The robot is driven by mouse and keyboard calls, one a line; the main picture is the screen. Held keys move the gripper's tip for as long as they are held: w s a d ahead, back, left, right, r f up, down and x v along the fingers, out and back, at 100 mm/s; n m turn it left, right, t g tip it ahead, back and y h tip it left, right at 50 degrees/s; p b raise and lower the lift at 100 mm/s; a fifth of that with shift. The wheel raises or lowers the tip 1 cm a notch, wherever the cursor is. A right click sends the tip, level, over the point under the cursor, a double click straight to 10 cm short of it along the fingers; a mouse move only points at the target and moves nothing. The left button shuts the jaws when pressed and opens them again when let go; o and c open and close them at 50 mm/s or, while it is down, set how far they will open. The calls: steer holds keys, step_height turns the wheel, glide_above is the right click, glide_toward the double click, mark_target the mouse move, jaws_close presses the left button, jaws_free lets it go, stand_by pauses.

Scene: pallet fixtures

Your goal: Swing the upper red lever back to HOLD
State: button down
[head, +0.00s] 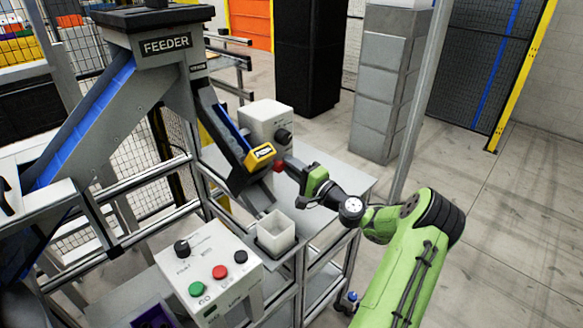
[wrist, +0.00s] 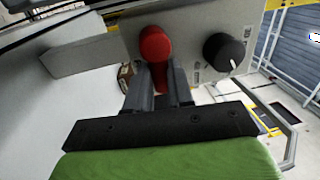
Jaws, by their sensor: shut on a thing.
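The red lever shows in the wrist view as a round red hub (wrist: 155,43) with a narrow red arm below it. It is on the face of a light grey box (wrist: 195,25). My gripper (wrist: 159,84) has its two dark fingers on either side of the red arm and is shut on it. In the head view my gripper (head: 285,164) reaches in from the right, and only a small bit of the red lever (head: 278,167) shows at its tip. The HOLD marking cannot be made out in either view.
A black knob (wrist: 224,52) sits right of the lever on the same box. The feeder chute (head: 225,130) ends in a yellow block (head: 260,156) close to my gripper. Below are a white open bin (head: 275,236) and a control box (head: 208,268) with buttons. Floor at right is clear.

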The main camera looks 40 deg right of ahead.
steer(key=shift+f, duration=0.1)
steer(key=c, duration=1)
jaws_free()
steer(key=s+f, duration=0.2)
steer(key=s, duration=1.3)
steer(key=shift+s+d+f, duration=0.15)
steer(key=shift+s+d, duration=0.1)
steer(key=shift+s, duration=0.05)
